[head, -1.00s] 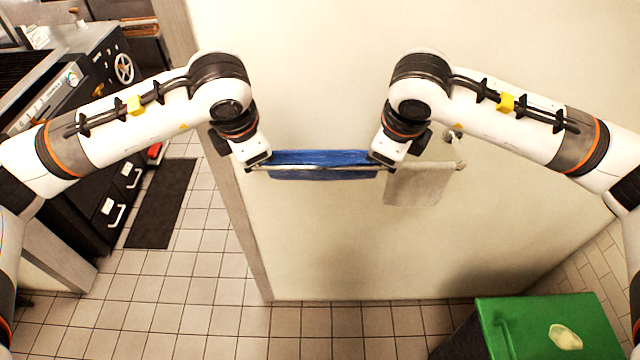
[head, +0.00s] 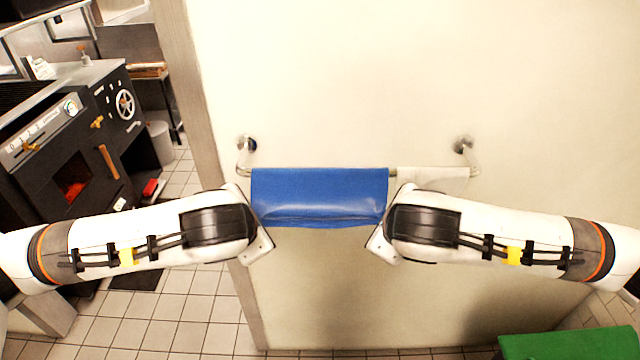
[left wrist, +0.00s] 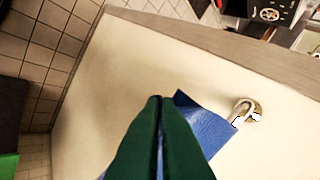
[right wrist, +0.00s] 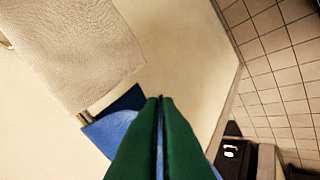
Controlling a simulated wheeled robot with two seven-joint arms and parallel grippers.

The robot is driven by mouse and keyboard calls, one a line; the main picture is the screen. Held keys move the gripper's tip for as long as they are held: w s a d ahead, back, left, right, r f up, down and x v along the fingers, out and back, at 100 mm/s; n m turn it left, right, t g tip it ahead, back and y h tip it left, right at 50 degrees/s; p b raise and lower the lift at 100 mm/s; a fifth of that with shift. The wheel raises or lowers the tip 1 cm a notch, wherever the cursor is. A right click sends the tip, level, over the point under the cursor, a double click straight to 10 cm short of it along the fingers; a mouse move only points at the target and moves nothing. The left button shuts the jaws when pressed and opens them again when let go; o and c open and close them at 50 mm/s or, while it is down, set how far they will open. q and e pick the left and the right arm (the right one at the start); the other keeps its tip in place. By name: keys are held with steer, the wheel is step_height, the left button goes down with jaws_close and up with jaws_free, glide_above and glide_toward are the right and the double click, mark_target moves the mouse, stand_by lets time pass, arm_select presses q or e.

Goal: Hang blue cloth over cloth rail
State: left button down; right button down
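The blue cloth (head: 320,195) lies over the cloth rail (head: 392,171) and spreads from it toward me, its near edge sagging between my grippers. My left gripper (head: 260,232) is at its near left corner and my right gripper (head: 380,232) at its near right corner. In the left wrist view the fingers (left wrist: 159,100) are shut with blue cloth (left wrist: 208,130) around them. In the right wrist view the fingers (right wrist: 160,100) are also shut against the cloth (right wrist: 108,132). The fingertips' grip is partly hidden. A darker blue part (right wrist: 128,98) shows past the rail.
A pale cloth (head: 433,178) hangs on the rail's right part, close beside the blue one. Wall mounts (head: 246,144) hold the rail. A green lid (head: 570,345) stands low at the right. An oven (head: 75,150) stands at the left, past the wall edge.

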arm_select(q)
steer(key=shift+a+f, duration=0.1)
steer(key=shift+f, duration=0.4)
arm_select(e)
steer(key=shift+d+f, duration=0.1)
steer(key=shift+f, duration=0.4)
arm_select(q)
steer(key=c, duration=1.4)
jaws_free()
steer(key=shift+c, duration=0.2)
arm_select(e)
steer(key=c, duration=1.4)
jaws_free()
steer(key=shift+c, duration=0.2)
arm_select(q)
steer(key=shift+o, duration=0.2)
arm_select(e)
steer(key=shift+o, duration=0.2)
arm_select(q)
steer(key=shift+s, duration=0.1)
arm_select(e)
steer(key=shift+s, duration=0.1)
